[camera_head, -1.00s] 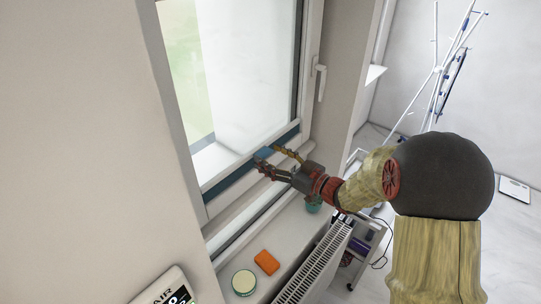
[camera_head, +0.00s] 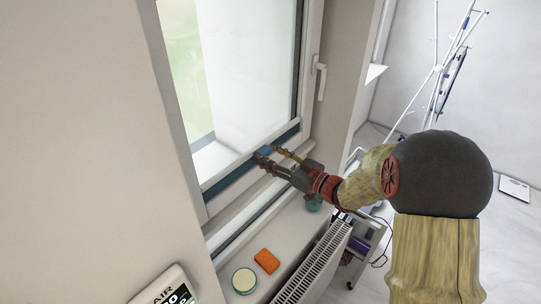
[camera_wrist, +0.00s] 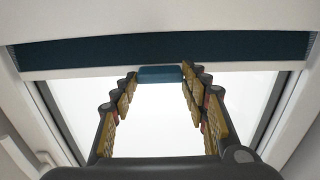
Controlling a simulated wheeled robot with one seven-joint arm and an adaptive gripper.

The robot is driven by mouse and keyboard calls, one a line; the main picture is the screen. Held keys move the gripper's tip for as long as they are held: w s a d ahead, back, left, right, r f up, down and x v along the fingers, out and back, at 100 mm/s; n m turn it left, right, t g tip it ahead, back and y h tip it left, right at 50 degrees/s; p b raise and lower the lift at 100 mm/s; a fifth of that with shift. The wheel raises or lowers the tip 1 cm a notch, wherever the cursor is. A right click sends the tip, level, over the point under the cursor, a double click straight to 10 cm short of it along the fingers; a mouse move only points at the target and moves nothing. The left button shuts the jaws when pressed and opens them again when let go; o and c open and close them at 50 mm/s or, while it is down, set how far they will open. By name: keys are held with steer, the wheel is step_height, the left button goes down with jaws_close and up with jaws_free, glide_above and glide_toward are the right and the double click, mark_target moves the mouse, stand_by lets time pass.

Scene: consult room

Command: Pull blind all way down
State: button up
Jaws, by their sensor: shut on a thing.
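The blind shows as a dark blue strip (camera_head: 228,184) along the lower part of the window in the head view. In the wrist view the blue fabric (camera_wrist: 100,50) runs across the top, with a pale rail (camera_wrist: 70,72) along its edge. A small blue pull tab (camera_wrist: 160,74) sticks out from the rail at its middle. My gripper (camera_head: 266,154) is at this tab, and its two fingers close on the tab's sides. In the wrist view the fingertips (camera_wrist: 160,75) stand on either side of the tab.
The window handle (camera_head: 321,80) is on the frame at the right. An orange block (camera_head: 267,261) and a round tin (camera_head: 244,281) lie on the sill. A teal item (camera_head: 314,204) stands near my gripper. A radiator (camera_head: 313,265) is below the sill.

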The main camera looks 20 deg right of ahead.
jaws_close()
steer(key=shift+f+b, duration=1.55)
steer(key=shift+f, duration=0.65)
steer(key=o, duration=1.1)
jaws_free()
steer(key=shift+f, duration=0.15)
steer(key=shift+c, duration=0.2)
